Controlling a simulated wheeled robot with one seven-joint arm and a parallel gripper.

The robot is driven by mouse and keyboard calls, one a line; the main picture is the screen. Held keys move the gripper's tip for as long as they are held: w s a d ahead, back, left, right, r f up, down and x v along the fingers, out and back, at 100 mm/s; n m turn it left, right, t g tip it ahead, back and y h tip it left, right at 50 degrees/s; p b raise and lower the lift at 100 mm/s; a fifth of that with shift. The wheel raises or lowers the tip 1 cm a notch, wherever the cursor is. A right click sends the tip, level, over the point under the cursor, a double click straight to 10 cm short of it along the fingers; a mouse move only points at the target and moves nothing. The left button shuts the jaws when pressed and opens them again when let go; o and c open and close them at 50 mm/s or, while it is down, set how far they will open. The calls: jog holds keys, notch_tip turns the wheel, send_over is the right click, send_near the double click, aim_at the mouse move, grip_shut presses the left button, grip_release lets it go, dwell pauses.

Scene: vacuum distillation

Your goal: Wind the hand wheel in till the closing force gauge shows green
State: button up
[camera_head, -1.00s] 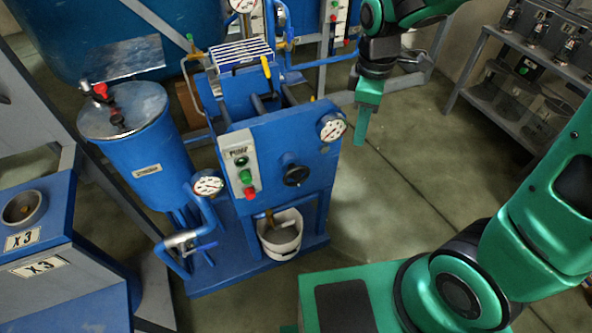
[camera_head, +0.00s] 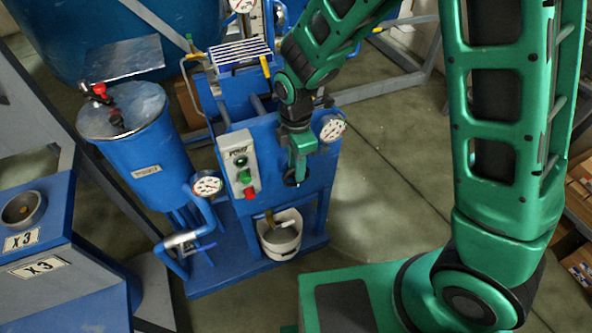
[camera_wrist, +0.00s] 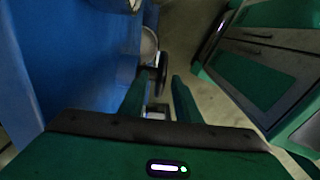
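The black hand wheel (camera_head: 291,182) is on the front face of the blue press (camera_head: 265,130), mostly hidden behind my gripper (camera_head: 297,176). In the wrist view, the wheel (camera_wrist: 162,68) is a dark, nearly edge-on disc just ahead of and between the two fingers. My gripper (camera_wrist: 160,77) is open, its green fingers apart. I cannot tell whether they touch the wheel. A round white gauge (camera_head: 332,127) sits at the press's upper right corner; whether it is the closing force gauge, and its reading, I cannot tell.
A control box (camera_head: 239,163) with green and red buttons is left of the wheel. A second gauge (camera_head: 207,185) is on the pipework. A white bucket (camera_head: 280,236) stands below the wheel. A blue tank (camera_head: 150,155) is at left. Floor right of the press is clear.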

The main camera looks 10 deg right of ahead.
jog(key=shift+f, duration=1.45)
grip_shut()
jog(key=shift+d, duration=0.1)
jog(key=shift+w+d+y, duration=0.1)
jog(key=shift+y, duration=0.6)
jog(key=shift+d+g+y, duration=0.1)
jog(key=shift+g+y, duration=0.2)
jog(key=shift+y, duration=0.2)
